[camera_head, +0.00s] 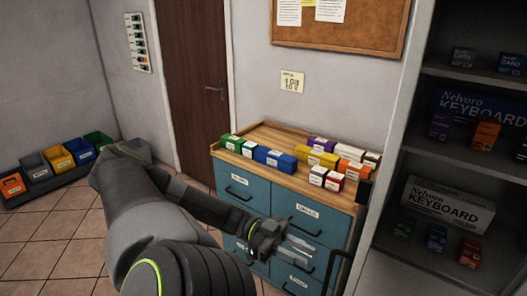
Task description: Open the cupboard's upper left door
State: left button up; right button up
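A wooden-topped cabinet (262,136) with blue fronts stands against the wall. Its upper left front (229,180) has a white label and a dark handle and looks closed. The upper right front (318,197) also looks closed. I cannot tell whether these fronts are doors or drawers. My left arm reaches across the lower middle, and my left gripper (300,246) is in front of the cabinet's lower right part, away from the upper left handle. Its two pale fingers look apart, with nothing between them. My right gripper is not in view.
Several coloured boxes stand on the cabinet top. A tall grey shelf unit (392,140) with boxes stands close on the right. A dark upright bar (334,270) is near its foot. Coloured bins (61,158) sit at the far left. Tiled floor (62,240) is clear at left.

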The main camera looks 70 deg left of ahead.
pick_arm(q)
jog(key=v, duration=1)
jog(key=shift+s+a, duration=0.1)
